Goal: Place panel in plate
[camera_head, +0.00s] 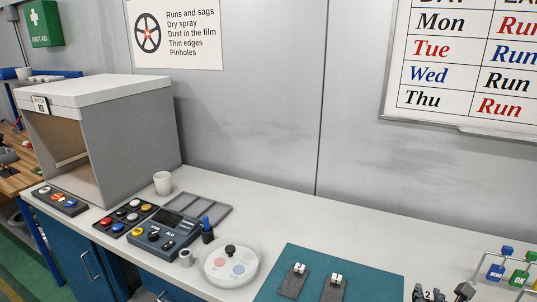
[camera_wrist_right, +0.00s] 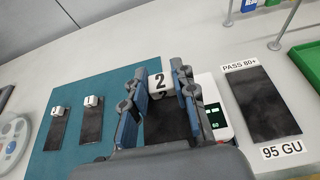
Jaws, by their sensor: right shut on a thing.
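My right gripper (camera_head: 440,293) is at the bottom edge of the head view, cut off by the frame. In the right wrist view its two blue-grey fingers (camera_wrist_right: 162,80) are closed around a dark panel with a white block marked 2 (camera_wrist_right: 160,82); the fingers hide part of it. Two more dark panels, marked 1 (camera_wrist_right: 92,122) and 3 (camera_wrist_right: 57,128), lie on the teal mat (camera_wrist_right: 112,95). A round white plate (camera_head: 216,277) with coloured discs and a black knob stands left of the mat. My left gripper is not in view.
A dark sample (camera_wrist_right: 266,105) labelled PASS 80+ and 95 GU lies right of the gripper, beside a small white device with a display (camera_wrist_right: 216,118). The counter behind the mat is clear.

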